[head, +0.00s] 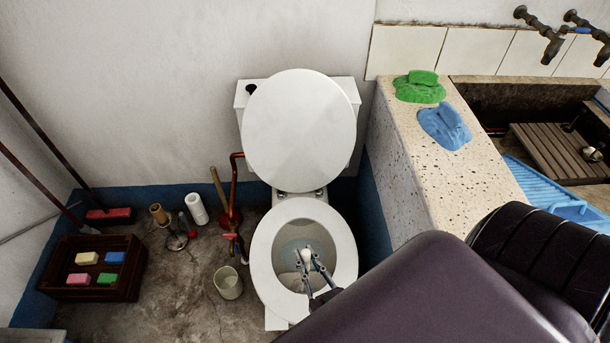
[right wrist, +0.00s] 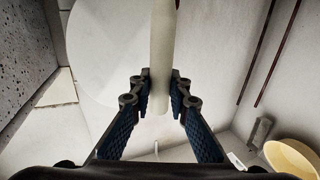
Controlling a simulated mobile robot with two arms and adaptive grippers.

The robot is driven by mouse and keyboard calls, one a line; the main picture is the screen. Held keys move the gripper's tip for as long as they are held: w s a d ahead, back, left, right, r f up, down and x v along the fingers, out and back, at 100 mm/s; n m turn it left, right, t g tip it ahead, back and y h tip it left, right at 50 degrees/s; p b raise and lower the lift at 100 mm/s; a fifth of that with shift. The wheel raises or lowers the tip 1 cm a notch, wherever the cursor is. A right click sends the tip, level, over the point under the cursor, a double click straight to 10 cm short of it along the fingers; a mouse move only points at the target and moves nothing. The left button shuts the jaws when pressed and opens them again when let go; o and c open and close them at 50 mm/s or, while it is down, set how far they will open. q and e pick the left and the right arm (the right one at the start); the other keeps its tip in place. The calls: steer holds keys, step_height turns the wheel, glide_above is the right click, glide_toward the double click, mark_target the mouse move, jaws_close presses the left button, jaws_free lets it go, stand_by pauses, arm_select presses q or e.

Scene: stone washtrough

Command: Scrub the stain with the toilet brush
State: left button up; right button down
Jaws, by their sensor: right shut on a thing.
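The white toilet (head: 262,240) stands against the wall with its lid (head: 299,125) raised. My right gripper (head: 312,264) is over the open bowl, its fingers shut on the pale handle of the toilet brush (head: 306,256). In the right wrist view, the handle (right wrist: 162,50) runs up between the two blue-padded fingers (right wrist: 161,95). The brush head is hidden, so I cannot tell whether it touches the bowl. The inside of the bowl looks greyish, and I cannot make out a clear stain. My left gripper is out of view.
A pale cup (head: 228,283) stands on the floor left of the toilet, near a plunger (head: 228,218) and a white roll (head: 197,208). A dark crate (head: 127,290) holds coloured blocks. The speckled stone trough wall (head: 417,190), with green and blue cloths, is close on the right.

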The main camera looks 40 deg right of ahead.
steer(key=shift+w+a, duration=0.3)
steer(key=shift+a, duration=0.25)
steer(key=shift+w+a, duration=0.25)
steer(key=shift+a, duration=0.25)
steer(key=shift+w, duration=0.1)
steer(key=w+d, duration=0.2)
steer(key=w, duration=0.2)
steer(key=shift+w+d, duration=0.25)
steer(key=shift+d, duration=0.15)
steer(key=shift+s, duration=0.1)
steer(key=shift+s+d, duration=0.35)
steer(key=shift+d, duration=0.2)
steer(key=shift+s+d, duration=0.3)
steer(key=shift+d, duration=0.25)
